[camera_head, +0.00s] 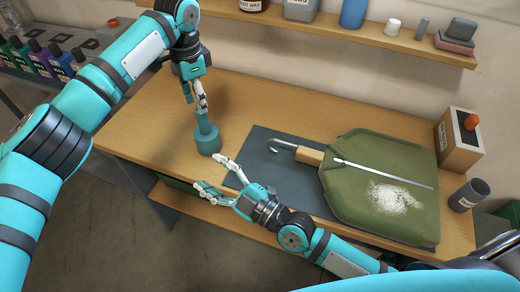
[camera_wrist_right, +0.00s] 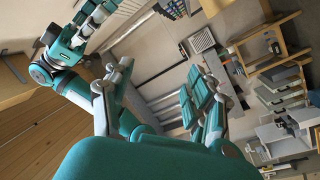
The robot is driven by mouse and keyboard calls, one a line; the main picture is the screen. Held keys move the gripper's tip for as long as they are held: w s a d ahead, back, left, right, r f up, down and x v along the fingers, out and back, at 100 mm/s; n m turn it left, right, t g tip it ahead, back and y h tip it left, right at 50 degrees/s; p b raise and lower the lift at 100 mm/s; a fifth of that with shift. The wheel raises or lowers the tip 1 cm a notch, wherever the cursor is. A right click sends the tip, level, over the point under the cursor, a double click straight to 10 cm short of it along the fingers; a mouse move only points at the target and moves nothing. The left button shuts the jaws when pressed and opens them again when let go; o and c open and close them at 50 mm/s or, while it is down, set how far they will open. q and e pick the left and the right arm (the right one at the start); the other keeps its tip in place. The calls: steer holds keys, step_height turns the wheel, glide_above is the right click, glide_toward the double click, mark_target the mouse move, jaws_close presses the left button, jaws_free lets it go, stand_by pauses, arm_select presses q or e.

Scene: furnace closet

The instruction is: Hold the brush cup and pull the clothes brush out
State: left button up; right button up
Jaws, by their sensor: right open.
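The brush cup (camera_head: 208,141), a dark teal cylinder, stands upright near the table's front left. A narrower teal piece, apparently the clothes brush's handle (camera_head: 204,122), rises from it. My left gripper (camera_head: 197,103) points down from above, its fingertips at the top of that piece; whether they are shut on it is unclear. My right gripper (camera_head: 207,172) is open and empty, low at the table's front edge, its upper fingertip just in front of and right of the cup. Its two spread fingers also show in the right wrist view (camera_wrist_right: 160,105). The brush's lower end is hidden.
A dark mat (camera_head: 262,150) lies right of the cup, with a green board (camera_head: 360,160) carrying a long metal tool and white powder. A wooden box (camera_head: 458,140) and dark cup (camera_head: 468,195) stand far right. A shelf (camera_head: 340,28) runs behind. The table's back middle is clear.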

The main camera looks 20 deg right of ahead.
steer(key=d+r, duration=0.3)
steer(key=m+h, duration=0.1)
steer(key=m, duration=0.7)
glide_toward(207, 121)
steer(key=shift+g, duration=0.4)
steer(key=x, duration=1)
steer(key=shift+w+r, duration=0.2)
steer(key=shift+r, duration=0.05)
steer(key=shift+c, duration=0.4)
jaws_close()
steer(key=shift+o, duration=0.2)
jaws_free()
